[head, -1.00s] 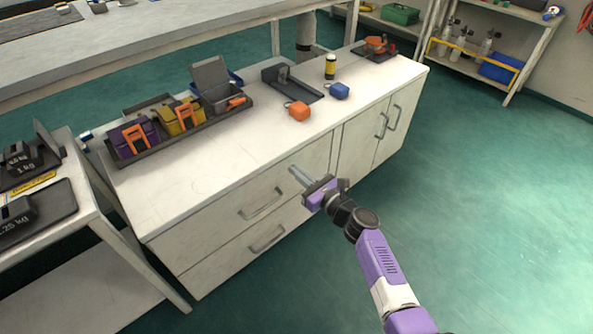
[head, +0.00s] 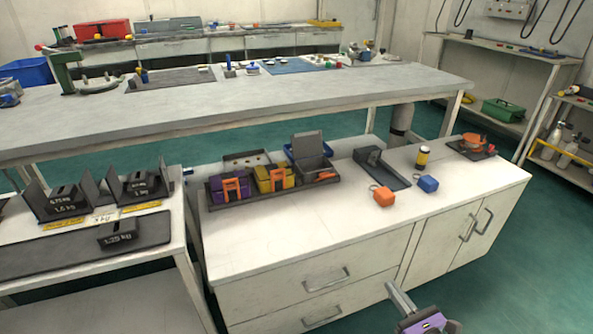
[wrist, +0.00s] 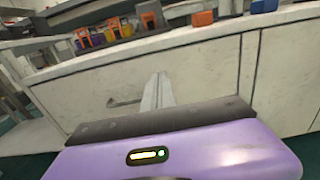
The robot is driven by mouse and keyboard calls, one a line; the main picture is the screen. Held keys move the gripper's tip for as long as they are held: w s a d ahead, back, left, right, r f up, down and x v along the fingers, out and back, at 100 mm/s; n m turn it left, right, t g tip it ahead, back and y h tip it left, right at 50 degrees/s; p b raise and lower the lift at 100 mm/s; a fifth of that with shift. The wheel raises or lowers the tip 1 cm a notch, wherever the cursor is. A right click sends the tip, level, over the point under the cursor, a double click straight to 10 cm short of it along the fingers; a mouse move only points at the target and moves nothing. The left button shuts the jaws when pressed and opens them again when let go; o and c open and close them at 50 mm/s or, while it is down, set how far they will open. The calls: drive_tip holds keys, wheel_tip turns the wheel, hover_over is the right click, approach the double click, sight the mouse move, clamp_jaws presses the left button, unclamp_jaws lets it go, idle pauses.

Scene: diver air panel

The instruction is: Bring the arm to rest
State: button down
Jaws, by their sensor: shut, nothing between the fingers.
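My gripper (head: 398,296) shows at the bottom of the head view, in front of the white cabinet (head: 300,251). Its grey fingers are together and hold nothing. In the wrist view the closed fingers (wrist: 157,92) point at the cabinet's drawer front, and a drawer handle (wrist: 124,102) shows just left of them. I cannot tell the exact gap between fingertips and cabinet. Most of my arm is out of the head view.
A side table (head: 90,260) with weights is at left. Green floor lies open at right.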

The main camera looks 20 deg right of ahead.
drive_tip(key=s+a+n+g+h, duration=0.2)
drive_tip(key=s+n+g+h, duration=0.25)
drive_tip(key=s+n, duration=1)
drive_tip(key=s+a+r+n+t+y, duration=0.2)
drive_tip(key=s+a+r+n+y, duration=0.2)
drive_tip(key=s+a+r+n, duration=1.5)
wheel_tip(320, 180, up, 17)
drive_tip(key=d+n+p, duration=0.1)
drive_tip(key=n+p, duration=0.1)
drive_tip(key=p, duration=1.8)
drive_tip(key=shift+w+d+g, duration=0.25)
drive_tip(key=shift+d+g, duration=0.05)
drive_tip(key=shift+g, duration=0.05)
